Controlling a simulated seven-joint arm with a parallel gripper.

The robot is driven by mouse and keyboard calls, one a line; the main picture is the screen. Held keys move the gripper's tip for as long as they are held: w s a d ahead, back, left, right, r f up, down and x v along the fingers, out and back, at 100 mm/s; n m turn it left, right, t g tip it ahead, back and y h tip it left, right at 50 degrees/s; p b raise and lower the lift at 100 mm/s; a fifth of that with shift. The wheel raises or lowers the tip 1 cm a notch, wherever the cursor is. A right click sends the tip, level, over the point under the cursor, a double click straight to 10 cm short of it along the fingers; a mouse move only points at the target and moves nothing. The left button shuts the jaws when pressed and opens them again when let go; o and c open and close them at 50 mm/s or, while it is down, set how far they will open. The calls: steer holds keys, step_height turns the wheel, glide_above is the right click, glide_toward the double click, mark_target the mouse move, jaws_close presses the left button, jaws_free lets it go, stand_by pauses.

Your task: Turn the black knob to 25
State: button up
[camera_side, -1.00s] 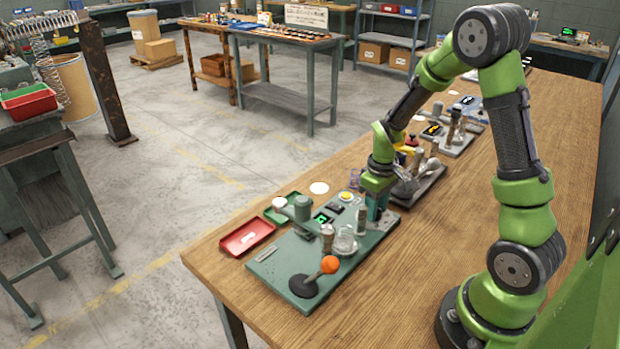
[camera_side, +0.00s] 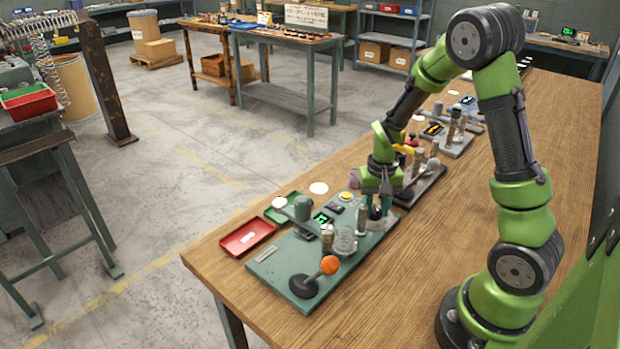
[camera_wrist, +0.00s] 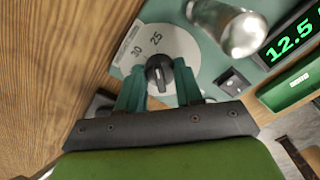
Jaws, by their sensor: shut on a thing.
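The black knob (camera_wrist: 158,75) sits on a pale round dial (camera_wrist: 178,45) in the wrist view, with the printed numbers 25 and 30 showing at its upper left. The white mark on the knob is small, and I cannot tell exactly which number it points at. My gripper (camera_wrist: 160,70) has one teal finger on each side of the knob and is shut on it. In the side view my gripper (camera_side: 376,209) is down at the far right end of the green base plate (camera_side: 274,268); its fingers largely hide the knob there. A green-lit display (camera_wrist: 292,38) reads 12.5, its right part cut off.
A metal post (camera_wrist: 238,32) stands close beyond the dial. A red tray (camera_side: 247,237) lies to the left.

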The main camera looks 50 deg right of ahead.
mark_target(376, 206)
steer(key=shift+r+m, duration=0.1)
steer(key=shift+m, duration=0.2)
steer(key=o, duration=1)
steer(key=shift+o, duration=0.2)
step_height(376, 206, up, 17)
